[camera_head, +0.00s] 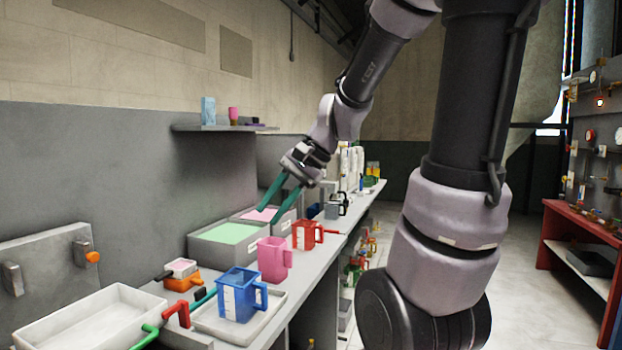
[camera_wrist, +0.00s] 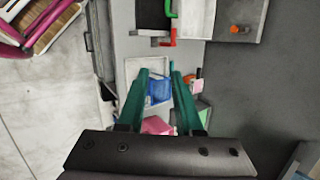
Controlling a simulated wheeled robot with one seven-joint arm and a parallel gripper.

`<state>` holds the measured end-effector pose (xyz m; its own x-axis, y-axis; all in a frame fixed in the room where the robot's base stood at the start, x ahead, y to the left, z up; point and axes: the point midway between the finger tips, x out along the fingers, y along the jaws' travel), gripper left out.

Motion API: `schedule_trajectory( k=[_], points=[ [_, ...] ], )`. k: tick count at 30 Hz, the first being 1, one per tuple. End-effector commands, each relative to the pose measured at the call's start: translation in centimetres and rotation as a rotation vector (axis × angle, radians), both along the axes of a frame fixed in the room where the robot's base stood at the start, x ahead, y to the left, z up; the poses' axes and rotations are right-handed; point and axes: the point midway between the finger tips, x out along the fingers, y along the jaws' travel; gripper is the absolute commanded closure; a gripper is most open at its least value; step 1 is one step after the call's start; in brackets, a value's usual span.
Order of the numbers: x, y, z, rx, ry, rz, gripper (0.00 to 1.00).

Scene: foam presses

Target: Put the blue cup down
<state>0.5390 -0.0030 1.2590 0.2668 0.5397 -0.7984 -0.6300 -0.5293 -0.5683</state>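The blue cup (camera_head: 238,296) stands upright on a shallow pale tray (camera_head: 204,325) at the near part of the bench, its handle to the right. It also shows in the wrist view (camera_wrist: 159,91), between the lines of the two fingers. My gripper (camera_head: 267,214) has two teal fingers, held apart with nothing between them. The wrist view shows the open gap between the fingertips (camera_wrist: 160,74).
A red cup (camera_head: 306,235) stands behind the pink one. Bins with a green top (camera_head: 222,234) and a pink top (camera_head: 259,215) line the wall. An empty white basin (camera_head: 92,318) and red and green handles lie near the front left. A shelf (camera_head: 190,127) juts out above.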

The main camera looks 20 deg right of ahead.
Motion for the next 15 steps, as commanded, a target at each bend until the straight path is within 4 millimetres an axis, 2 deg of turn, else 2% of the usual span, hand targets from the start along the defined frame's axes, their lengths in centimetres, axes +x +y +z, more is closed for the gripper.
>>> schedule_trajectory(
  k=[1, 6, 10, 15],
  points=[
    [-1.2, -0.4, 1.1, -0.068, -0.063, 0.041, 0.66],
    [-4.3, -2.6, 3.7, -0.306, -0.256, 0.148, 0.66],
    [-5.9, -4.1, 5.4, -0.446, -0.373, 0.194, 0.66],
    [-6.9, -5.3, 6.6, -0.544, -0.451, 0.219, 0.66]
  ],
)
